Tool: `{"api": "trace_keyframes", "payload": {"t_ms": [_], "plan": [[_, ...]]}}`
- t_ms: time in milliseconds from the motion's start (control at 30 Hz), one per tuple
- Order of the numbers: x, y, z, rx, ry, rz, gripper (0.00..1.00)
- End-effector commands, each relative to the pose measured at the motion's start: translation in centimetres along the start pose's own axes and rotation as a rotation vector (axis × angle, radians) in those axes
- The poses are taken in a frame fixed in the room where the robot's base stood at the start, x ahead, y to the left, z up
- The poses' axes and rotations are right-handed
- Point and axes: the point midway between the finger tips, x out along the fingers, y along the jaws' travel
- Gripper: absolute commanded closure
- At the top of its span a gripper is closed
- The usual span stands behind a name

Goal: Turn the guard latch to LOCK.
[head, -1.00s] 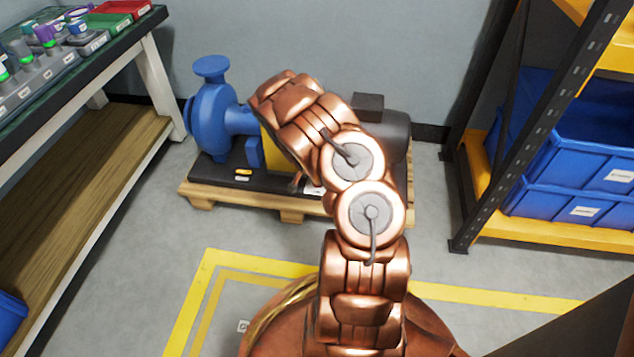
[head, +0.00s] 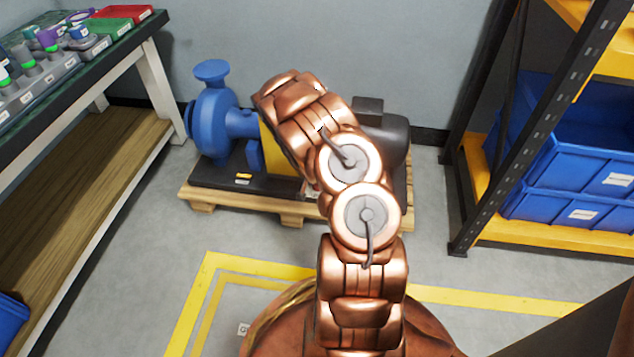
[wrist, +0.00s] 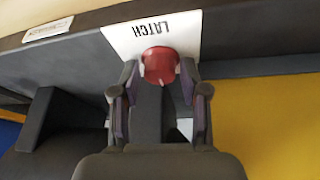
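In the wrist view a round red latch knob (wrist: 160,64) sits in front of a white plate (wrist: 122,38) marked LATCH, which appears upside down. My gripper (wrist: 160,78) has its two fingers on either side of the knob. The fingers are apart, with a small gap showing at the left; contact at the right cannot be told. No LOCK mark is readable. In the head view my arm hides the gripper and most of the yellow guard (head: 271,150) on the blue pump (head: 216,120).
The pump stands on a black base on a wooden pallet (head: 235,202). A workbench (head: 105,62) with small parts is at the left. A rack with blue bins (head: 565,205) is at the right. Grey floor with yellow lines lies open in front of the pallet.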

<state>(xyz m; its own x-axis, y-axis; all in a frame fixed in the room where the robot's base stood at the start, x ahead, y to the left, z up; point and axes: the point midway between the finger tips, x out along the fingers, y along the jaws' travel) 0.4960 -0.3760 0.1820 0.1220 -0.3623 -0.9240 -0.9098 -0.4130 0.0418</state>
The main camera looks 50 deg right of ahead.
Motion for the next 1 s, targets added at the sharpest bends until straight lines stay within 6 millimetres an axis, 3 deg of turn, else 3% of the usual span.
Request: {"api": "trace_keyframes", "payload": {"t_ms": [367,1000], "plan": [[-1.5,-0.1,-0.3,0.001,0.006,-0.001,0.55],[-9.8,0.0,-0.1,0.0,0.002,-0.001,0.55]]}}
